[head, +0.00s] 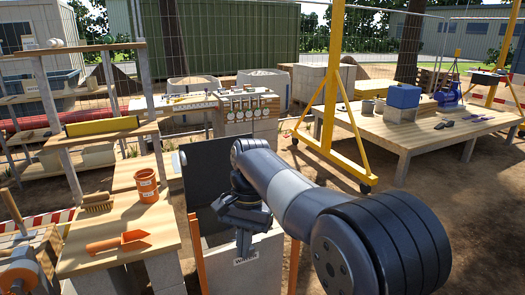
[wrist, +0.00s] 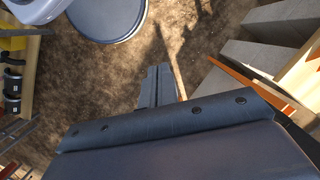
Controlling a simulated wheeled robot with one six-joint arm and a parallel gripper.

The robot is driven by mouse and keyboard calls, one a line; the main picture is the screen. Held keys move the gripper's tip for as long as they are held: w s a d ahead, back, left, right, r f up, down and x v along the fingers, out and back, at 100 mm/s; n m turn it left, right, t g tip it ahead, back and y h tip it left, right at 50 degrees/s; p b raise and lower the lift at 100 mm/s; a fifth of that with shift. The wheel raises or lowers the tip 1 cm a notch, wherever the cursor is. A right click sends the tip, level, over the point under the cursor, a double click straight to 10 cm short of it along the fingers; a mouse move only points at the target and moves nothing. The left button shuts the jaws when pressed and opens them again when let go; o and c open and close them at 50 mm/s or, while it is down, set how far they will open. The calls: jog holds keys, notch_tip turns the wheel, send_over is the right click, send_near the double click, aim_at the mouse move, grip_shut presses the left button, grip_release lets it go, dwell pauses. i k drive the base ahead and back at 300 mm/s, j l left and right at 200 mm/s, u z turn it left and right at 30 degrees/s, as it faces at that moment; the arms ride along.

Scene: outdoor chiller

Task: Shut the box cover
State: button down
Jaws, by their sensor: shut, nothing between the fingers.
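The box (head: 270,268) is a pale bin with a label on its front, standing between orange posts. Its dark grey cover (head: 208,160) stands raised, open, at the back of the box. My gripper (head: 243,243) points down in front of the cover, over the box, and hides part of both. In the wrist view, a dark panel with a bolted edge (wrist: 185,150), which looks like the cover, fills the bottom. My shut, empty fingers (wrist: 158,78) show past its edge, their lower part hidden. I cannot tell whether they touch it.
A wooden bench (head: 120,235) stands close on the left, with an orange scoop (head: 120,242), an orange cup (head: 146,185) and a brush (head: 97,201). A yellow frame (head: 330,100) and a large wooden table (head: 430,130) stand at right. Bare ground lies between.

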aim_at(207, 173)
jog(key=i+l+z, duration=0.4)
jog(key=i+z, duration=0.4)
jog(key=i, duration=0.25)
jog(key=i+j+z, duration=0.1)
jog(key=i+z, duration=0.3)
jog(key=i, duration=0.15)
jog(key=i+u, duration=0.15)
jog(key=i, duration=0.35)
jog(key=i+l+u, duration=0.2)
jog(key=i, duration=0.35)
jog(key=i+l+u, duration=0.15)
jog(key=i, duration=0.35)
jog(key=i+j+u, duration=0.2)
jog(key=u, duration=0.25)
jog(key=i+u, duration=0.65)
jog(key=u, duration=0.25)
jog(key=i+l+u, duration=0.15)
jog(key=i+u, duration=0.15)
jog(key=u, duration=0.15)
